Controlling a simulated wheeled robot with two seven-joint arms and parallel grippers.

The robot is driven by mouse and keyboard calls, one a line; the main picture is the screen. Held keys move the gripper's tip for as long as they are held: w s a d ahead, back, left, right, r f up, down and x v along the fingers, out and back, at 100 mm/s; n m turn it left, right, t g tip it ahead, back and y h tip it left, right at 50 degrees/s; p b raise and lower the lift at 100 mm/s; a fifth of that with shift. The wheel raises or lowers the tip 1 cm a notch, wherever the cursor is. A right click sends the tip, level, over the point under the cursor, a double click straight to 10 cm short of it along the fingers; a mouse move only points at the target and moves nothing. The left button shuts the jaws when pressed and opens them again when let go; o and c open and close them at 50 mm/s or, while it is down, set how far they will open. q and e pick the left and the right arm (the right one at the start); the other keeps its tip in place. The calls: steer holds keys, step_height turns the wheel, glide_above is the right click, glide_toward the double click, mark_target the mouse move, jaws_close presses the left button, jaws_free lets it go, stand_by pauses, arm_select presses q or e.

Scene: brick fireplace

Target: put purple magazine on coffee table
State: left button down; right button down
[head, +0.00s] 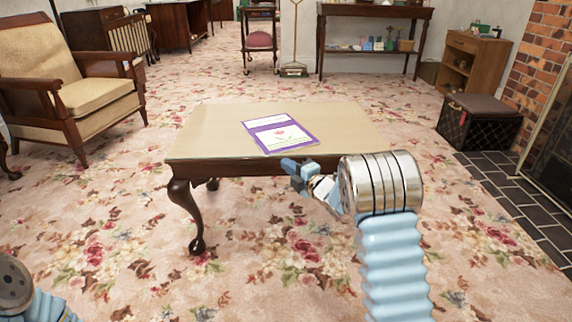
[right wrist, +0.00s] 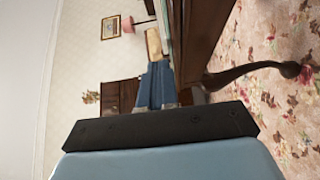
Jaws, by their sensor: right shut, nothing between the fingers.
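The purple magazine (head: 280,134), with a white cover panel and a pink flower, lies flat on the coffee table (head: 210,132), near the middle of its top. The coffee table has a pale top and dark curved legs. My right gripper (head: 290,166) is shut and empty at the table's near edge, just in front of and below the magazine, apart from it. In the right wrist view my right gripper (right wrist: 155,85) points along the table's dark side (right wrist: 197,45). Of my left arm only a part shows at the lower left; its gripper is out of view.
A cream armchair (head: 95,90) stands at the left. A dark storage box (head: 480,122) and a wooden cabinet (head: 470,62) stand at the right by the brick fireplace (head: 545,50). A console table (head: 375,12) is at the back. Floral carpet around the coffee table is clear.

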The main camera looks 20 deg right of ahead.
steer(key=v, duration=0.7)
steer(key=shift+s, duration=0.25)
